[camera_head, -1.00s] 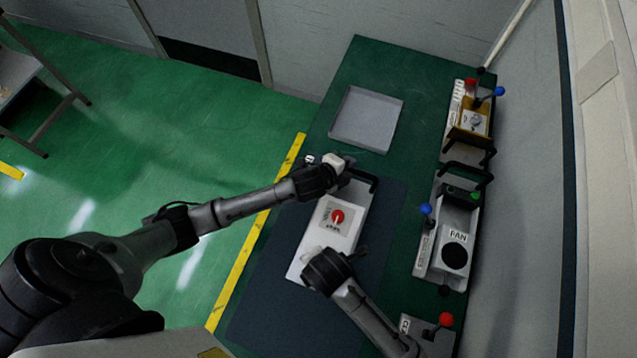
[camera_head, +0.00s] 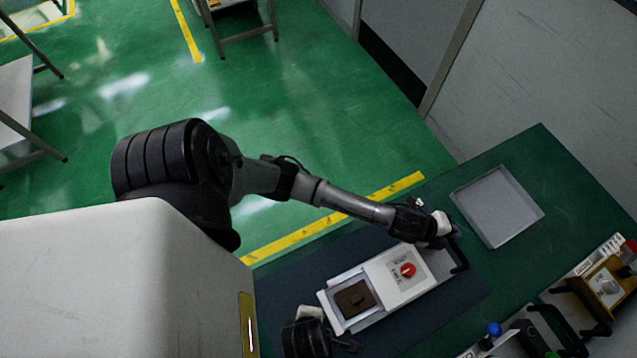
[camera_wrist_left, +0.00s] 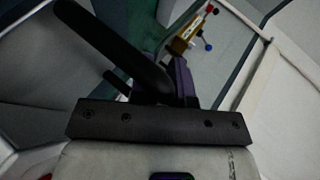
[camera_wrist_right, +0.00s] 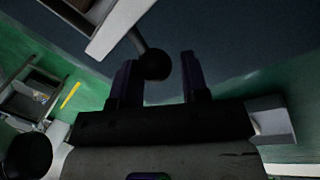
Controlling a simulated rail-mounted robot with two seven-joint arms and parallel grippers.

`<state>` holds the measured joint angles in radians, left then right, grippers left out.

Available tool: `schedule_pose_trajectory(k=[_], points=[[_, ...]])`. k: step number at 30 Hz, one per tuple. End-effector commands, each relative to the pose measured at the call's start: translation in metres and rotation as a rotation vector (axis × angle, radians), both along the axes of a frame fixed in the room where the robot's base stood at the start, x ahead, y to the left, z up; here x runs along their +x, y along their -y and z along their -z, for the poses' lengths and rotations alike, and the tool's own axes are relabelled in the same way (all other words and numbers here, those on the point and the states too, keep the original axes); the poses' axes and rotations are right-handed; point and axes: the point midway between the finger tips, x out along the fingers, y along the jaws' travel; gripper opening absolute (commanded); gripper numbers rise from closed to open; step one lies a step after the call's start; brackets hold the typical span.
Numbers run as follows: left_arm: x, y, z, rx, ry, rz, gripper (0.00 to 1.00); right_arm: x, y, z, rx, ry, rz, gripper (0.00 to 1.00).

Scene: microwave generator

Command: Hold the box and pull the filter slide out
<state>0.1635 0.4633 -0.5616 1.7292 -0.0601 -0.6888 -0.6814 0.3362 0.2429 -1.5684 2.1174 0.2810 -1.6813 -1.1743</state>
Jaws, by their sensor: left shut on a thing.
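The white box (camera_head: 385,272) with a red knob (camera_head: 408,270) lies on the dark mat. A white filter slide (camera_head: 328,305) sticks out of its lower-left end, and a brown filter block (camera_head: 355,298) shows in it. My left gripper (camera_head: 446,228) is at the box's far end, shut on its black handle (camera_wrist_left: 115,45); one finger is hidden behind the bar. My right gripper (camera_wrist_right: 159,58) is near the slide's outer end. In the right wrist view its fingers stand apart, with the slide's dark ball knob (camera_wrist_right: 154,66) between them, nearer the left finger and not visibly clamped.
A grey tray (camera_head: 497,207) lies on the green table beyond the box. A yellow-brown fixture (camera_head: 605,287) and a blue-knobbed device (camera_head: 495,329) stand at the right. Dark mat (camera_head: 300,265) is bare left of the box.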

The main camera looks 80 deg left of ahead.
Motion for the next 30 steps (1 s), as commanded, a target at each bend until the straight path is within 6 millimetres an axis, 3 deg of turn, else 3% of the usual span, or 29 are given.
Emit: schedule_pose_trajectory(k=[5,16,30], points=[[-0.002,-0.002,0.006,0.007,-0.012,-0.003,0.00,0.001,0.000,0.001,0.000,0.002,0.001,0.58],[-0.003,-0.001,0.006,0.006,-0.012,-0.002,0.00,0.003,0.000,-0.008,0.003,0.006,0.002,0.58],[-0.003,0.000,0.006,0.005,-0.013,0.000,0.00,-0.002,0.015,-0.089,0.006,0.006,0.001,0.58]])
